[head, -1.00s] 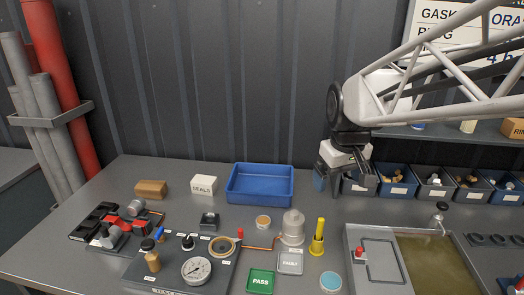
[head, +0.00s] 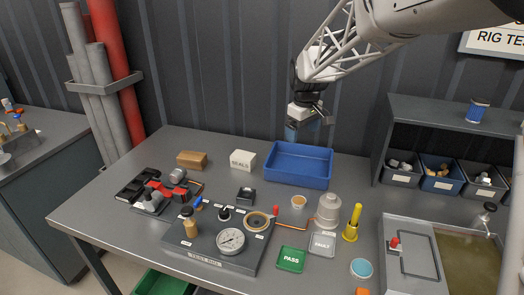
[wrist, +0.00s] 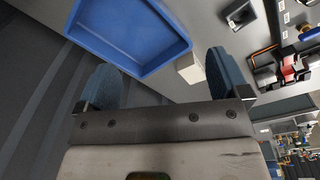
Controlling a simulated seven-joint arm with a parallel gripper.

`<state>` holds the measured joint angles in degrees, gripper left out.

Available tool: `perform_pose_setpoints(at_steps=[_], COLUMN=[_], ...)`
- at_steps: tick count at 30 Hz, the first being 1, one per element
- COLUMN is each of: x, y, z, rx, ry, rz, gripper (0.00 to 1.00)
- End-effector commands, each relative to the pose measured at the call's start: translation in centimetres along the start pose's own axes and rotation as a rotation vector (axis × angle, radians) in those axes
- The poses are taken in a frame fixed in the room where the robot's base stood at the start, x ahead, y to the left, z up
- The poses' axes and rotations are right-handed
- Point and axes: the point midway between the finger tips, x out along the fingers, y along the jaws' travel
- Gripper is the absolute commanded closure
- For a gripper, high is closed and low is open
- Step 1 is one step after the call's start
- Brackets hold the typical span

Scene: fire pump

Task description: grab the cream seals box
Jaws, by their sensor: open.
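The cream seals box (head: 243,160), lettered SEALS, sits on the grey bench between a brown box and the blue tray (head: 297,182). In the wrist view the cream box (wrist: 190,68) shows beside the tray's edge, partly behind one fingertip. My gripper (head: 303,130) hangs above the back of the blue tray, to the right of the cream box and higher than it. In the wrist view my gripper (wrist: 160,82) has its two blue fingers wide apart with nothing between them.
A brown box (head: 192,159) stands just left of the cream box. A black square holder (head: 246,195) and the gauge test block (head: 215,240) lie in front. The wall is close behind. Bench surface around the cream box's front is clear.

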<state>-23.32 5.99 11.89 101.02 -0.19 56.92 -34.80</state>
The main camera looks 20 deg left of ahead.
Motion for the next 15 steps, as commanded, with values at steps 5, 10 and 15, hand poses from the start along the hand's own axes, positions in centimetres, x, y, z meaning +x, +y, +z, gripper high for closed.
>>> perform_pose_setpoints(at_steps=[5,10,15], x=[2.8,5.5,8.7], y=[-0.4,-1.1,-2.3], z=[-5.4,-10.2,-14.9], rx=[-0.098,-0.192,-0.285], ry=[-0.011,-0.021,-0.031], rz=[-0.012,-0.024,-0.035], gripper=[0.06,0.06,0.06])
